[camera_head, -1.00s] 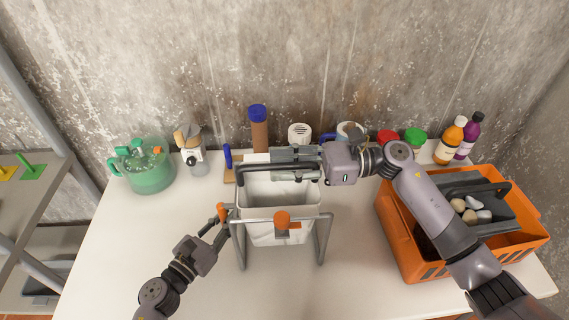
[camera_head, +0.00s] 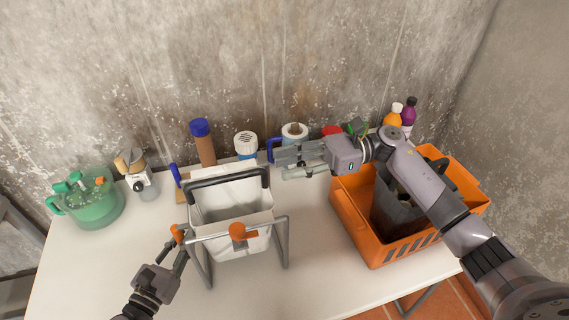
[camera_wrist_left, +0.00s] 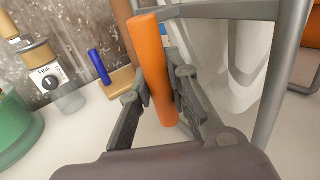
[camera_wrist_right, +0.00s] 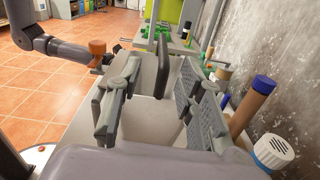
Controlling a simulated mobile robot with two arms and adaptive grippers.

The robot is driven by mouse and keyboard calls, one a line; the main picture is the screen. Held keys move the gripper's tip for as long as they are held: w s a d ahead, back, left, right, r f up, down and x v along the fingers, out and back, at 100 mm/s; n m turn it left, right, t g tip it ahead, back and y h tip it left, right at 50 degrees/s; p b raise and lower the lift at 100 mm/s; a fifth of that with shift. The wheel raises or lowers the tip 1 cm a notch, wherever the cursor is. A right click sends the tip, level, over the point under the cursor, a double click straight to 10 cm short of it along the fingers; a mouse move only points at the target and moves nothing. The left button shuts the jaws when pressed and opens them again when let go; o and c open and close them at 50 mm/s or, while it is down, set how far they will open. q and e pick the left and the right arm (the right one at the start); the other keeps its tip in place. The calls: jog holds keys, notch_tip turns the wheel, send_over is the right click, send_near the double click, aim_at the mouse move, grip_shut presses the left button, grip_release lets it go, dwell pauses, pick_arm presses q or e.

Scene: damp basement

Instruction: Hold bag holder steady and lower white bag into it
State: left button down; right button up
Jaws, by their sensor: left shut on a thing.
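The white bag (camera_head: 235,195), with dark handles (camera_head: 262,178), sits open and upright inside the grey tubular bag holder (camera_head: 283,245). The holder has orange grips; the front one (camera_head: 238,232) is in front of the bag. My left gripper (camera_head: 172,250) is shut on the holder's left orange grip, seen upright between its fingers in the left wrist view (camera_wrist_left: 152,65). My right gripper (camera_head: 280,163) is open and empty, behind and right of the bag, apart from it. In the right wrist view its fingers (camera_wrist_right: 160,95) are spread, with the bag beyond them.
An orange basket (camera_head: 365,225) with a dark container stands on the right of the white table (camera_head: 310,270). A green pitcher (camera_head: 90,205), a grinder (camera_head: 138,178), a brown bottle with blue cap (camera_head: 203,145) and other containers line the back wall.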

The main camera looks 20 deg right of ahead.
pick_arm(q)
jog(key=c, duration=1.4)
grip_release()
jog(key=shift+c, duration=0.2)
jog(key=v, duration=1.2)
jog(key=shift+s, duration=0.1)
